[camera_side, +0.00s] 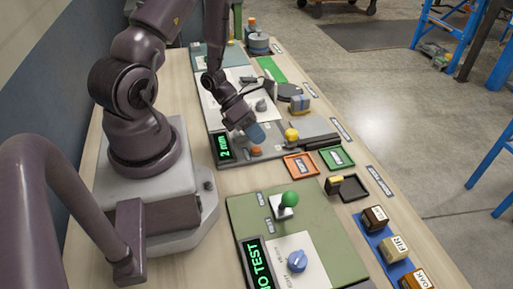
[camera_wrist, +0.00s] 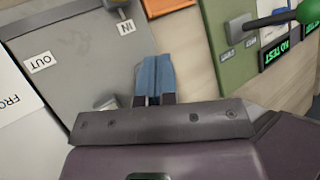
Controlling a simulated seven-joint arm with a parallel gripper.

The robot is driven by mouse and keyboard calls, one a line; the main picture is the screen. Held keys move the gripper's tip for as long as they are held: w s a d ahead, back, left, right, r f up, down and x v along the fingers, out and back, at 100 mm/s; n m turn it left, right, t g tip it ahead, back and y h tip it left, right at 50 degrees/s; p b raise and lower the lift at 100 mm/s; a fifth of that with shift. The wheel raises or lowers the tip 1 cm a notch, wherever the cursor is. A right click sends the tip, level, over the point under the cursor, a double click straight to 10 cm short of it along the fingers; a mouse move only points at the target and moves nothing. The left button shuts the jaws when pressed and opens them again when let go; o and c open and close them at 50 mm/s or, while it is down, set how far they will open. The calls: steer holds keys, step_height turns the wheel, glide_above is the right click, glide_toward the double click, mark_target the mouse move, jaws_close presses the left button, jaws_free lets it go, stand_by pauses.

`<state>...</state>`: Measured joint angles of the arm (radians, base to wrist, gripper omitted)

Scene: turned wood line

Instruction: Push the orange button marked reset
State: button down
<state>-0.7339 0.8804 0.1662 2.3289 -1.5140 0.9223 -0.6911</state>
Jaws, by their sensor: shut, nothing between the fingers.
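An orange button (camera_side: 256,151) sits on the grey control panel in the side view, beside a small green-lit display (camera_side: 224,147). Its marking is too small to read. My gripper (camera_side: 256,133) has blue fingertips pressed together and empty. In the side view they appear just above and behind the button, apparently apart from it, though the height is hard to judge. In the wrist view my gripper (camera_wrist: 155,75) points over the edge of the grey panel (camera_wrist: 85,50). I cannot make out the button there; the fingers may hide it.
A yellow knob (camera_side: 291,134) stands right of the button. A green panel (camera_side: 245,206) with a green-ball lever (camera_side: 289,199) is nearer the camera. Bare wood separates the panels.

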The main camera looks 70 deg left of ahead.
stand_by(0.4)
steer(key=shift+f, duration=0.4)
steer(key=shift+f, duration=0.35)
stand_by(0.5)
steer(key=shift+r, duration=0.8)
steer(key=shift+r, duration=2.5)
